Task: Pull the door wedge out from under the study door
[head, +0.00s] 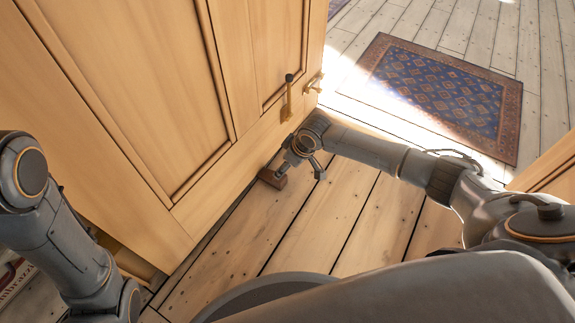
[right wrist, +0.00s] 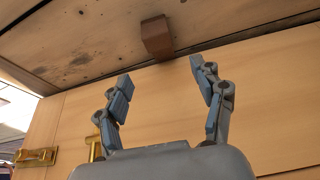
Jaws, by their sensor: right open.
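The door wedge (head: 271,179) is a small brown block on the floor against the bottom edge of the wooden study door (head: 150,90). The right wrist view, which has the floor at its top, shows the wedge (right wrist: 157,38) beyond the open fingers and roughly between their directions. My right gripper (head: 300,172) is low beside the door, open and empty. In the head view one finger overlaps the wedge; in the wrist view (right wrist: 161,70) a gap shows between both fingertips and it. My left arm is at the lower left; its gripper is out of view.
Brass door fittings (head: 288,98) stick out above my right gripper. A patterned blue rug (head: 440,95) lies beyond the doorway. The plank floor (head: 330,215) in front of the door is clear. Some books (head: 15,277) show at the lower left edge.

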